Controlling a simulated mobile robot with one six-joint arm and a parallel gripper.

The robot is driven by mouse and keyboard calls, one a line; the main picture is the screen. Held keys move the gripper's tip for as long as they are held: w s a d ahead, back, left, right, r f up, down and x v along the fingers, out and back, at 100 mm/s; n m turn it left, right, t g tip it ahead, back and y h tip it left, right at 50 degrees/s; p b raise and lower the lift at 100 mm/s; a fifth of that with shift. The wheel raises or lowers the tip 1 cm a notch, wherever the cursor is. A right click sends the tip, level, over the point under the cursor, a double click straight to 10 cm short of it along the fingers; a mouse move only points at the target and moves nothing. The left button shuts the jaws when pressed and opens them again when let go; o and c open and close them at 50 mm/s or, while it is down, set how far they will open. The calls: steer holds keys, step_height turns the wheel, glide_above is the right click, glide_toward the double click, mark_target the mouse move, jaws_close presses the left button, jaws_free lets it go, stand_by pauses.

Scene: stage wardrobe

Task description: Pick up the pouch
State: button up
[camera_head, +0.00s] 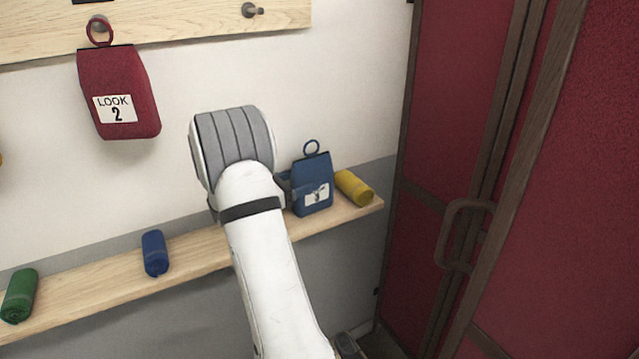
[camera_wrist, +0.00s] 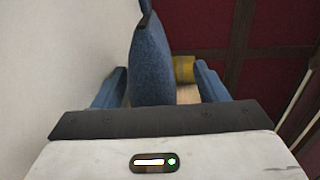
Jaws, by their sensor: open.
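A blue pouch (camera_head: 312,180) with a white label and a blue ring on top stands upright on the wooden shelf, near its right end. In the wrist view the pouch (camera_wrist: 151,65) stands between the two blue fingers of my gripper (camera_wrist: 160,84). The fingers are open, one on each side of it. The pouch is nearer the left finger, with a wider gap on the right; I cannot tell whether it touches the left one. In the head view my arm hides most of the gripper.
A yellow roll (camera_head: 354,188) lies just right of the pouch. A blue roll (camera_head: 155,253) and a green roll (camera_head: 19,296) lie farther left on the shelf (camera_head: 205,250). A red pouch (camera_head: 118,92) labelled "LOOK 2" hangs from a peg. Red door panels (camera_head: 455,110) stand at right.

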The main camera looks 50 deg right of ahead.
steer(key=shift+d+f, duration=0.2)
steer(key=shift+d, duration=0.65)
steer(key=shift+w, duration=0.1)
steer(key=shift+c, duration=0.3)
steer(key=shift+a+r, duration=0.1)
steer(key=c, duration=1.1)
